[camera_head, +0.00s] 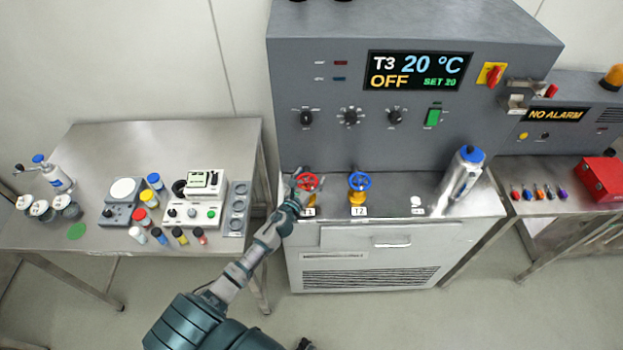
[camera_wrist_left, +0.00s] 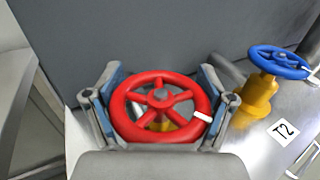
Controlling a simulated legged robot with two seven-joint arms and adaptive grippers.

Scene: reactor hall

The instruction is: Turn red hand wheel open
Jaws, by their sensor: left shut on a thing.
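The red hand wheel (camera_head: 308,182) sits on a yellow valve at the left of the grey cabinet's ledge, above the label T1. My left gripper (camera_head: 298,185) reaches it from the front left. In the left wrist view the red wheel (camera_wrist_left: 160,106) lies between the two fingers of my left gripper (camera_wrist_left: 160,100), one finger at each side of its rim. The fingers are shut on the wheel. A white mark on the rim points to the right. The yellow valve body shows through the spokes, and its lower part is hidden.
A blue hand wheel (camera_head: 359,181) on a yellow valve, labelled T2, stands close to the right; it also shows in the left wrist view (camera_wrist_left: 279,62). The grey cabinet wall (camera_head: 330,150) rises behind. A silver bottle (camera_head: 463,172) with a blue cap is farther right.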

